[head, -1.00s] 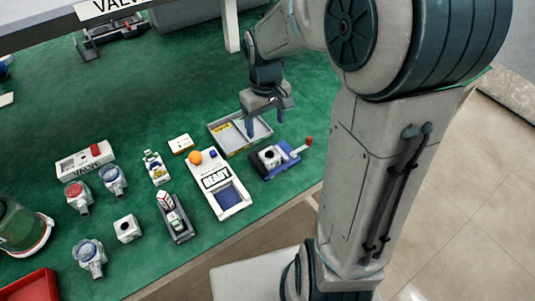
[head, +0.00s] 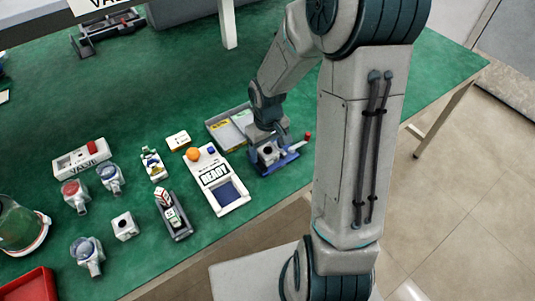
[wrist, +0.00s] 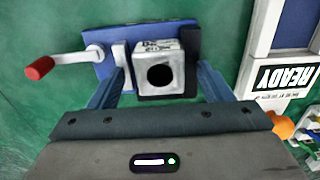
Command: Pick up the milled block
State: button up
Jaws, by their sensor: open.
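The milled block (wrist: 160,66) is a pale grey-white cube with a dark round hole, held between the jaws of a blue vise (wrist: 117,38). In the head view the block (head: 267,152) and the vise (head: 284,162) are partly covered by my gripper (head: 268,146). My gripper is open in the wrist view (wrist: 160,78), pointing down over the vise, one finger on each side of the block. The fingers appear apart from the block; their exact height beside it is hard to tell.
The vise's red-knobbed handle (wrist: 40,68) sticks out at its side. A READY panel (head: 218,180) with an orange button stands close by, and a grey tray (head: 214,131) lies behind. Another white holed cube (head: 125,226) and several valves are farther left.

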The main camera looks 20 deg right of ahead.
jog(key=c, duration=1.3)
jog(key=shift+r, duration=0.1)
